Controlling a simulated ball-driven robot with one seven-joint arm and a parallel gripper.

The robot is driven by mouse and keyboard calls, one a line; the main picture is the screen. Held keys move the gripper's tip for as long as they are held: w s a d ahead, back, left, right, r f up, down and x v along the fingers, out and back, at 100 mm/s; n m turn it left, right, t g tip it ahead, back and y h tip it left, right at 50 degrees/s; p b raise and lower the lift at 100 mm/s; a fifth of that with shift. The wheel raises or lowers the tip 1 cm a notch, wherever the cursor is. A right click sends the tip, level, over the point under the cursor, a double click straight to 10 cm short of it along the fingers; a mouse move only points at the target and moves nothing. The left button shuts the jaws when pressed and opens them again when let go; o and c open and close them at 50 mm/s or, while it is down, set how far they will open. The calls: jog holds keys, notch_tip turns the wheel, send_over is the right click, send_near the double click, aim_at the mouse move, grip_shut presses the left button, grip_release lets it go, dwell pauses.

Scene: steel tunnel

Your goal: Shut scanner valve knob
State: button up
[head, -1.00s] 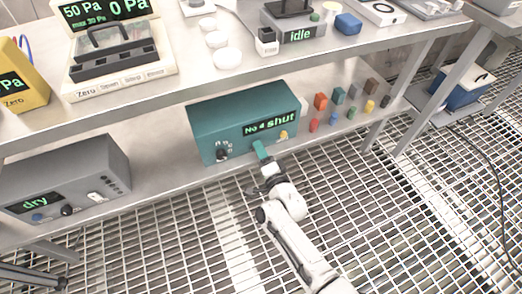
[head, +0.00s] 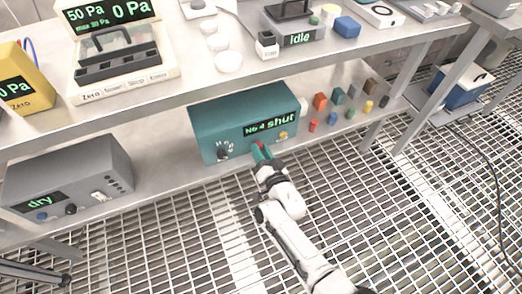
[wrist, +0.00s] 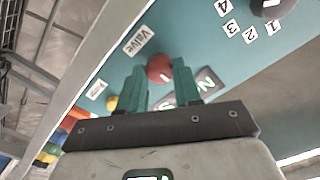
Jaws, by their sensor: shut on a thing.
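The scanner is a teal box (head: 215,122) on the lower shelf, its green display (head: 270,124) reading "No 4 shut". Its red valve knob (head: 259,146) is on the lower front and shows in the wrist view (wrist: 160,68) beside a "Valve" label (wrist: 138,41). My gripper (head: 261,152) has its teal fingers on either side of the knob, shut on it; the fingers also show in the wrist view (wrist: 161,84). The gripper partly hides the knob in the head view. The knob's pointer direction cannot be made out.
A dark selector knob (head: 223,153) is left of the valve knob, a yellow button (head: 283,134) to its right. Several coloured blocks (head: 320,102) stand right of the scanner. A grey box (head: 70,175) reads "dry" at left.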

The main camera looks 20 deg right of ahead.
jog(key=shift+f, duration=0.15)
dwell(0.3)
jog(key=o, duration=1)
jog(key=shift+o, duration=0.2)
jog(key=s+p, duration=0.4)
jog(key=s, duration=0.6)
jog(key=shift+s, duration=0.4)
jog(key=shift+a+n, duration=0.1)
jog(key=shift+n, duration=0.2)
